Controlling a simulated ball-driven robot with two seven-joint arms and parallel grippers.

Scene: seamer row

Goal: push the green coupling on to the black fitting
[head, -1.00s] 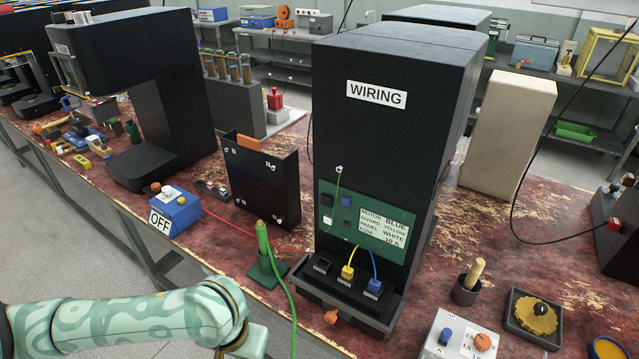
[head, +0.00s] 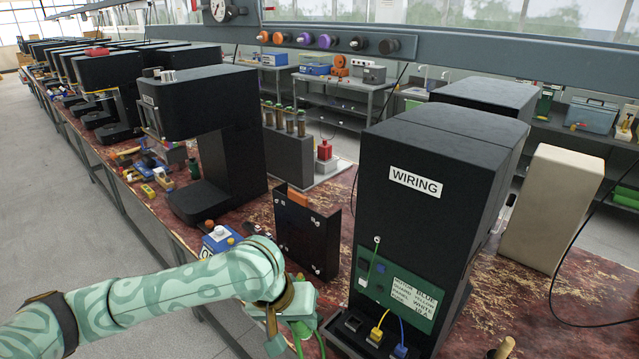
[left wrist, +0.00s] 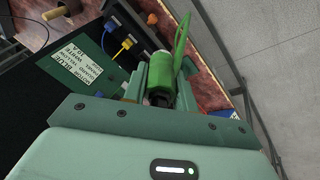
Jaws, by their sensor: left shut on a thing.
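The green coupling (left wrist: 160,65) is gripped between the fingers of my left gripper (left wrist: 161,78) in the left wrist view, with a green hose running from it. In the head view my left gripper (head: 287,325) is low in the picture, in front of the wiring machine, and partly covers the green coupling (head: 300,328). Black fittings (head: 357,44) (head: 389,47) stick out of the overhead rail at the top, well above and away from the gripper. My right gripper is not in view.
The overhead rail (head: 450,58) also carries orange and purple fittings (head: 327,41). The black wiring machine (head: 420,220) stands close right of my left gripper. A black panel (head: 306,235) and a blue switch box (head: 220,240) stand behind it. Free air lies above the bench's front edge.

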